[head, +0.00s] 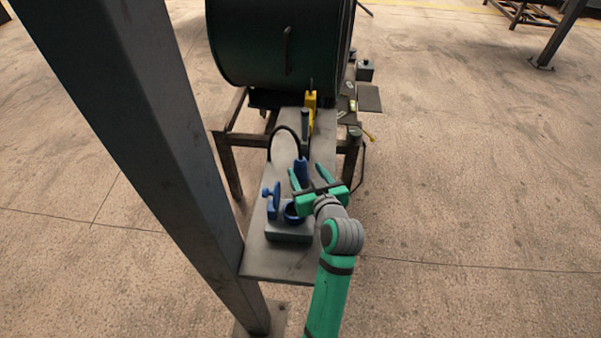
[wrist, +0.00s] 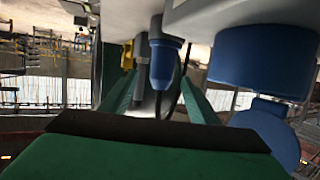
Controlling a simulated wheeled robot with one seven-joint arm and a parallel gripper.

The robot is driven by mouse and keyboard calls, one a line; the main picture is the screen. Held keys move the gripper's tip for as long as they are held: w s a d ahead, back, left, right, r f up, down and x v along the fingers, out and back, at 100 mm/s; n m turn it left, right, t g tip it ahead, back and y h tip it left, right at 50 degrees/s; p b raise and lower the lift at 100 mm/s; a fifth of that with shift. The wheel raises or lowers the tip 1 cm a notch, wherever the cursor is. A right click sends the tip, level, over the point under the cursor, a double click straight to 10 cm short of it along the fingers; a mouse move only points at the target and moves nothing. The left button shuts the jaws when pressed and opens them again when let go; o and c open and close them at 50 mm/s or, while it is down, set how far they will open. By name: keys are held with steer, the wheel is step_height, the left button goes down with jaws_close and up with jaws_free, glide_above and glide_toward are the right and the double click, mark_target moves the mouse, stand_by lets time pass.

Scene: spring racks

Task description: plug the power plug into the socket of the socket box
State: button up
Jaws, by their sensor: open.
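The power plug (head: 301,169) is blue and stands upright on the narrow grey bench, just beyond the socket box. In the wrist view, which looks upside down, the plug (wrist: 164,64) shows between my two green fingers, with a dark cable running from it. My gripper (head: 308,172) is open around the plug, with a visible gap between fingers and plug. The socket box (head: 289,235) is a grey block at the bench's near part. It carries a round blue socket (head: 291,212) and a blue lid (head: 270,200) standing open. The socket (wrist: 262,60) looms large at right in the wrist view.
A yellow item (head: 311,103) and a dark upright post (head: 304,130) stand farther along the bench (head: 285,262). A large dark drum (head: 270,50) is behind them. A thick steel column (head: 150,130) rises close at left. The cable loops on the bench's left side.

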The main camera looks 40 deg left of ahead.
mark_target(303, 169)
steer(key=shift+x, duration=2.75)
steer(key=shift+s+f, duration=0.15)
steer(key=c, duration=1.2)
